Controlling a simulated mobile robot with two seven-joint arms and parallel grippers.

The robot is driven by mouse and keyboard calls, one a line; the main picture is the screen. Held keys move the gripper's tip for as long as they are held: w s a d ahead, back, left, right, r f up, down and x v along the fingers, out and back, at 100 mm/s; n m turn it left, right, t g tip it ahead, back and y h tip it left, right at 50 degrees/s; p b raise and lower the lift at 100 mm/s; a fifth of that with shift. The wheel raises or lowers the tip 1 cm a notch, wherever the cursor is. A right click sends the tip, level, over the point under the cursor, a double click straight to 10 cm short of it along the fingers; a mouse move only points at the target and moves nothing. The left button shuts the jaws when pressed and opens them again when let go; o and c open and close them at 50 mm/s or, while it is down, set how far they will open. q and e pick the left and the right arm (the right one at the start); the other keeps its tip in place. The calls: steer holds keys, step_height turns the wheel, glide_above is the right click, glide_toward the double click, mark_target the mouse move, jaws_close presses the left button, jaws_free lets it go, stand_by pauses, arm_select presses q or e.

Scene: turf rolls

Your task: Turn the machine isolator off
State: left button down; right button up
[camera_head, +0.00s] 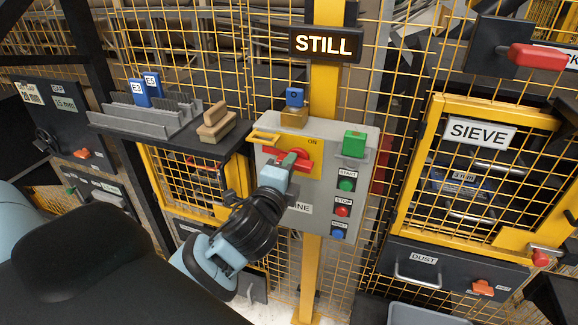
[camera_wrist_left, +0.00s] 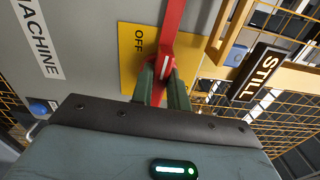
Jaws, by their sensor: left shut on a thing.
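The machine isolator is a red handle (camera_head: 301,155) on a yellow plate (camera_head: 272,142) on the grey machine panel (camera_head: 262,131). The word ON shows at the plate's upper right in the head view. The handle lies roughly level across the panel. In the left wrist view the red handle (camera_wrist_left: 173,22) runs up from between the fingers, with OFF on the yellow plate (camera_wrist_left: 128,78) beside it. My left gripper (camera_head: 287,164) is shut on the handle; it also shows in the left wrist view (camera_wrist_left: 161,84). My fingers hide part of the handle. My right gripper is not in view.
The panel carries a green block (camera_head: 354,142), a START button (camera_head: 346,185), a red STOP button (camera_head: 342,211) and a blue button (camera_head: 337,234). A lit STILL sign (camera_head: 325,44) hangs above. A shelf (camera_head: 165,140) stands left; the caged SIEVE door (camera_head: 480,170) is right.

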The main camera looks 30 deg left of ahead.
arm_select(q)
steer(key=shift+f+n, duration=0.1)
steer(key=shift+n, duration=0.5)
steer(key=c, duration=1.4)
jaws_free()
steer(key=shift+o, duration=0.2)
steer(key=shift+s, duration=0.15)
steer(key=v, duration=0.7)
steer(key=shift+s+b, duration=0.3)
steer(key=shift+b, duration=0.1)
steer(key=shift+d, duration=0.1)
